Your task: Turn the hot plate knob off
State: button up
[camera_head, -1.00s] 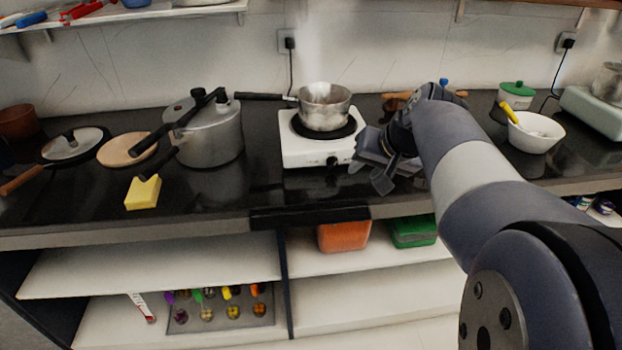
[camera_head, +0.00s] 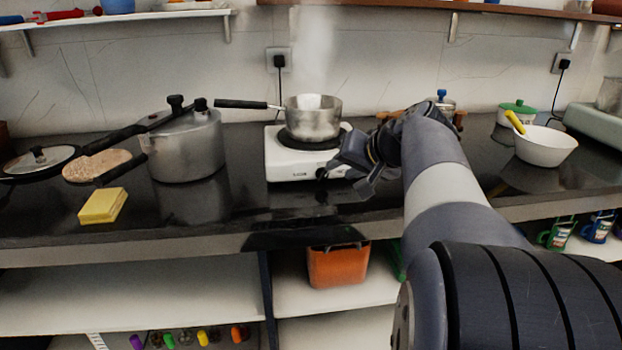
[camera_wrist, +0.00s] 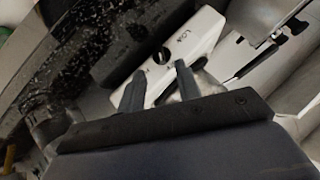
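The white hot plate (camera_head: 290,166) stands on the black counter, with a steaming metal saucepan (camera_head: 313,120) on its burner. Its dark knob (camera_head: 321,173) is on the front face, near the right side. In the wrist view the knob (camera_wrist: 162,57) shows on the white front panel (camera_wrist: 200,36), just beyond the gap between my fingertips. My gripper (camera_head: 350,178) is at the right front corner of the hot plate, close to the knob. In the wrist view my gripper (camera_wrist: 160,71) has its two fingers apart with nothing between them. Contact with the knob cannot be told.
A pressure cooker (camera_head: 188,145) stands left of the hot plate, with a yellow sponge (camera_head: 103,205) in front. The saucepan handle (camera_head: 243,104) points left. A white bowl (camera_head: 545,146) stands at the right. Counter in front of the hot plate is clear.

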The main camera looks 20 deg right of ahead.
aim_at(325, 176)
jog(key=b+x, duration=0.1)
jog(key=x, duration=0.6)
jog(key=shift+b, duration=0.3)
jog(key=shift+c, duration=0.5)
jog(key=c, duration=0.5)
jog(key=shift+c, duration=0.2)
